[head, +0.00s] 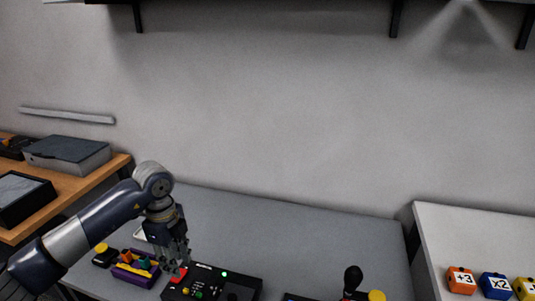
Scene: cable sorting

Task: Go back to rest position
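My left arm comes in from the left, and its gripper (175,265) points down over the grey table (290,225). Its fingertips are at the left end of a black control box (228,288), close to a red part (178,274) there. The fingers are small and dark, so I cannot tell whether they are open or shut, or whether they touch the red part. The box has a lit green light and several small buttons. My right gripper is not in view.
A purple tray (126,281) with coloured pieces lies left of the gripper. A black joystick (352,279) stands at the front right. A white table (440,225) at right holds coloured cubes (461,280). A wooden bench (110,175) with boxes is at left. The grey table's back is clear.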

